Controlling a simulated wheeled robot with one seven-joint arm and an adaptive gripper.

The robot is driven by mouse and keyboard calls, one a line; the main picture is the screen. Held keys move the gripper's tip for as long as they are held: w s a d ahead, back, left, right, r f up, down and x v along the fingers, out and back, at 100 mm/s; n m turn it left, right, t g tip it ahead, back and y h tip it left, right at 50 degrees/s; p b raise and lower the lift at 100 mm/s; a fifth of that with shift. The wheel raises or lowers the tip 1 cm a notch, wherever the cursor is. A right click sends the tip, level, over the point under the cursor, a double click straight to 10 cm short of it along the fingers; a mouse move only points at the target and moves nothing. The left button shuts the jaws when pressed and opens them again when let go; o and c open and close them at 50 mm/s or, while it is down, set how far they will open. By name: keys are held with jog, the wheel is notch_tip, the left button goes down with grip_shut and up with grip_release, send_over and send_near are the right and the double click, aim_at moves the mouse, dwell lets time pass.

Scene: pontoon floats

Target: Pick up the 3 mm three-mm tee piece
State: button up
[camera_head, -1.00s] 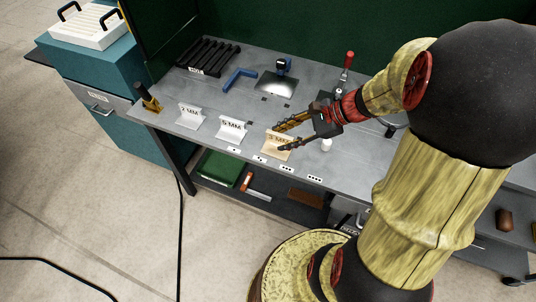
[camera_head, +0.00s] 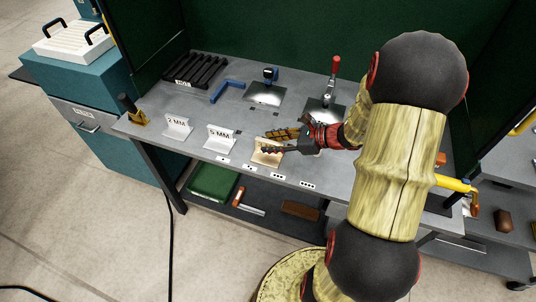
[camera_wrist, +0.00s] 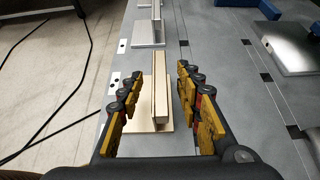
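A tan tee piece (camera_head: 264,158) stands upright on the workbench, the rightmost of three tee pieces; any label on it is hidden or unreadable now. My gripper (camera_head: 268,142) is open at this tan piece. In the wrist view, the tan upright plate (camera_wrist: 160,88) stands between my gripper's two fingers (camera_wrist: 160,76), with a visible gap on each side. A pale tee piece marked 2 MM (camera_head: 177,126) and a white one marked 5 MM (camera_head: 220,138) stand to the left. The 5 MM piece seems to be the nearer white one in the wrist view (camera_wrist: 147,34).
Dotted cards (camera_head: 307,185) lie along the bench's front edge. Behind are a blue angle (camera_head: 226,90), a black rack (camera_head: 195,69), metal plates (camera_head: 265,95) and a red-handled clamp (camera_head: 335,68). A yellow-and-black holder (camera_head: 135,113) stands at the left corner.

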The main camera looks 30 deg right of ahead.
jog(key=shift+w+a+f, duration=0.25)
jog(key=shift+w+a, duration=0.1)
jog(key=shift+w, duration=0.1)
jog(key=shift+c, duration=0.4)
jog(key=c, duration=0.7)
grip_shut()
